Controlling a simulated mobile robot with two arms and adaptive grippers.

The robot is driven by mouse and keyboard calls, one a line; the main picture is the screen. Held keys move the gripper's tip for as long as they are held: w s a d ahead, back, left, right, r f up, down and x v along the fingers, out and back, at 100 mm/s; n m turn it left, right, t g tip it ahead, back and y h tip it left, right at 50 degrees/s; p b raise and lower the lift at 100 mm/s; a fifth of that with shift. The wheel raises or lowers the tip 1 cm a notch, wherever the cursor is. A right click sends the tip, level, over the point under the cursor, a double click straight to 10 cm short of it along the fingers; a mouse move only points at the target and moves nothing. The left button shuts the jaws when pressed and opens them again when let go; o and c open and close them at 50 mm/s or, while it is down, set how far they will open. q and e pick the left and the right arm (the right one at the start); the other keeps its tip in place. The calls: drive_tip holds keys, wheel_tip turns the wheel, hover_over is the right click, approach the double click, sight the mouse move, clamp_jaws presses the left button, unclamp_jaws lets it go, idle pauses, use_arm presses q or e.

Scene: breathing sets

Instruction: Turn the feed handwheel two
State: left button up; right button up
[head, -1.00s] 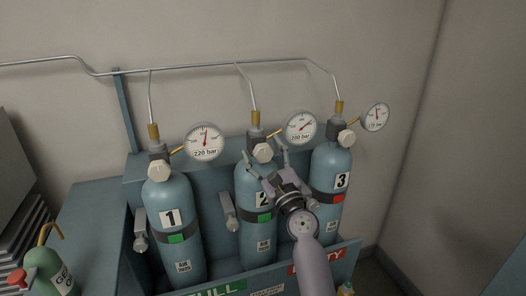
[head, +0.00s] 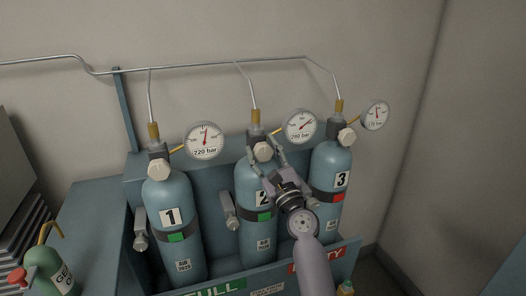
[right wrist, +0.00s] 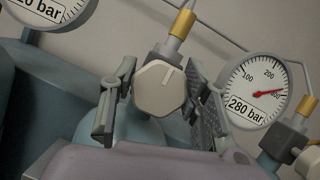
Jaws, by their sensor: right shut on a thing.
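Feed handwheel two is the pale hexagonal knob (head: 263,151) on the valve of the blue cylinder marked 2 (head: 252,178). In the right wrist view the handwheel (right wrist: 159,88) faces the camera, with a short mark near its upper right edge. My right gripper (head: 264,145) has one finger on each side of the handwheel and is shut on it. The same fingers of the gripper show left and right of the knob in the right wrist view (right wrist: 161,84). The gauge of cylinder 2 (right wrist: 256,89) reads 280 bar. My left gripper is not in view.
Cylinder 1 (head: 167,200) stands to the left and cylinder 3 (head: 333,165) to the right, each with its own knob and gauge. A blue rack (head: 143,170) holds them. Thin pipes (head: 200,69) run along the wall. A green bottle (head: 50,268) stands at lower left.

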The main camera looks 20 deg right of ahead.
drive_tip(key=shift+n, duration=0.5)
drive_tip(key=n+g+y, duration=0.1)
drive_tip(key=n+y, duration=0.1)
drive_tip(key=n, duration=0.3)
drive_tip(key=shift+y, duration=0.4)
drive_tip(key=n+g, duration=0.1)
drive_tip(key=n, duration=0.1)
drive_tip(key=n+g+y+p, duration=0.1)
drive_tip(key=n, duration=0.1)
drive_tip(key=shift+a+n+p, duration=0.15)
drive_tip(key=shift+n+p, duration=0.15)
drive_tip(key=shift+n, duration=0.1)
drive_tip(key=n+g+p, duration=0.1)
drive_tip(key=n, duration=0.1)
drive_tip(key=n+p, duration=0.1)
drive_tip(key=n, duration=0.1)
drive_tip(key=shift+n+g+y, duration=0.3)
drive_tip(key=shift+g+y, duration=0.1)
drive_tip(key=shift+a+f+n+g+h+p, duration=0.15)
drive_tip(key=shift+n+g+p, duration=0.2)
drive_tip(key=shift+n+p, duration=0.45)
drive_tip(key=shift+d+f+n+g+h+p, duration=0.15)
drive_tip(key=shift+n+g+p, duration=0.2)
drive_tip(key=shift+n+p, duration=0.45)
drive_tip(key=shift+a, duration=0.1)
drive_tip(key=o, duration=1.2)
drive_tip(key=shift+c, duration=0.2)
